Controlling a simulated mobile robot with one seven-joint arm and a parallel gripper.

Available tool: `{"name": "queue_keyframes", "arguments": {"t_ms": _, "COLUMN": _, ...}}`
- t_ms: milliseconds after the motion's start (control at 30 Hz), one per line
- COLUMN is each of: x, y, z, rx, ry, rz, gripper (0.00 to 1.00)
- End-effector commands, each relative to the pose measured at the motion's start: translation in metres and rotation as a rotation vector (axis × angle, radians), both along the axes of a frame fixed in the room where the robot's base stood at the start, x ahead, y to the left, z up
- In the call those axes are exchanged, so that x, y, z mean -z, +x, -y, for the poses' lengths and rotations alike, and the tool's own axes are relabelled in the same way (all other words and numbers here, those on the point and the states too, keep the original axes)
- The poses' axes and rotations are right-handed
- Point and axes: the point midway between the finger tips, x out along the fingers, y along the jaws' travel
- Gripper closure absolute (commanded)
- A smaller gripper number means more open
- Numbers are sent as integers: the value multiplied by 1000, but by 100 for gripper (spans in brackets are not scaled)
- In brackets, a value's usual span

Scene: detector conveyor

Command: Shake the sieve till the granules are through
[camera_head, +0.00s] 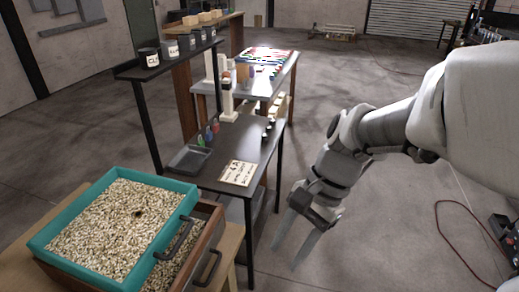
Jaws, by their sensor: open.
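The sieve (55,233) is a teal rectangular frame at the lower left, filled with pale beige granules (118,222). A small dark spot shows near the middle of the granules. A dark handle (176,238) is on its right side. The sieve sits over a wooden box (212,226), shifted so that part of the box's inside shows at the right, with granules in it. The box has its own dark handle (208,268). My gripper (290,250) is open and empty, pointing down over the floor to the right of the box, apart from both handles.
A dark workbench (236,155) stands behind the sieve, with a written card (239,173) and a grey tray (188,158) on it. A raised shelf (165,62) holds several labelled cups. A wooden table (232,243) carries the box. The floor around my gripper is clear.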

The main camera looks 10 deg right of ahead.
Motion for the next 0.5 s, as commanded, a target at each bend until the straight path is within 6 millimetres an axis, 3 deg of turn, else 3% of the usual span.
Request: {"name": "queue_keyframes", "arguments": {"t_ms": 500, "x": -7, "y": -2, "z": 4, "rx": -66, "ry": -34, "rz": 67, "gripper": 53}}
